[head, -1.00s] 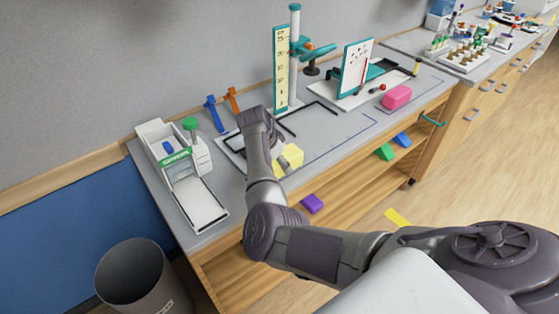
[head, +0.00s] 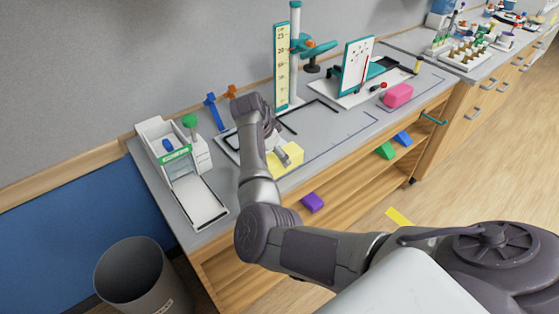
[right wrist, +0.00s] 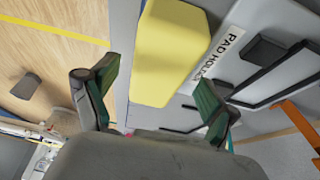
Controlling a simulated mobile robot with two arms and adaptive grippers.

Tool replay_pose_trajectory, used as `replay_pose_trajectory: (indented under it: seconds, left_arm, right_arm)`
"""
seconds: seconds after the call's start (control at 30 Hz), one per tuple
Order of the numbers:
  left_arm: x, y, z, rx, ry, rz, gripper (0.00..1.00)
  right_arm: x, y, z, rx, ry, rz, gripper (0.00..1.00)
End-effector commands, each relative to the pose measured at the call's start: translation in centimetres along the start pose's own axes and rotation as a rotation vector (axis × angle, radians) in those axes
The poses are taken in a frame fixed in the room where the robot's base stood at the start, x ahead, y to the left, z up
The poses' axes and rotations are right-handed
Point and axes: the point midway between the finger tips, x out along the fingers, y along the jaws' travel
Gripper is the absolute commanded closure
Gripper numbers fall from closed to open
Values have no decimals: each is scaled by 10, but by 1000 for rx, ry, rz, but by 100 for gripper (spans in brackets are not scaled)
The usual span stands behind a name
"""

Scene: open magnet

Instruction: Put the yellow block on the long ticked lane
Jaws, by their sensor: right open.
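The yellow block (head: 290,159) lies on the grey bench top near its front edge, partly hidden by my right gripper (head: 281,156). In the right wrist view, the block (right wrist: 171,52) is ahead of the open fingers of my right gripper (right wrist: 150,92), roughly between them in the picture. I see no finger closed on it. A ruled lane with thin dark lines and ticks (head: 345,138) runs along the front of the bench, to the right of the block. My left gripper is out of view.
A pink block (head: 397,95) lies farther right. A white panel stand (head: 355,68) and a yellow scale on a post (head: 282,65) stand at the back. A white dispenser (head: 190,165) is left. A purple block (head: 313,202) sits on the lower shelf. A "PAD HO..." label (right wrist: 225,50) lies beside the yellow block.

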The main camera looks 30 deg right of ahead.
Motion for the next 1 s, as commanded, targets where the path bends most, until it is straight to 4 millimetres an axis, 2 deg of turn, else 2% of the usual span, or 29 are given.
replay_pose_trajectory:
  seconds: [0.2,0.4,0.6,1.0]
  left_arm:
    - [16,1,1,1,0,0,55]
    - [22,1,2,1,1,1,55]
    - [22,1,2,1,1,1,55]
    - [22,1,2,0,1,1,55]
  right_arm:
    - [-46,-1,1,1,0,-5,14]
    - [-75,-1,1,0,0,-3,14]
    - [-84,0,0,0,1,-1,14]
    - [-84,0,0,0,1,0,14]
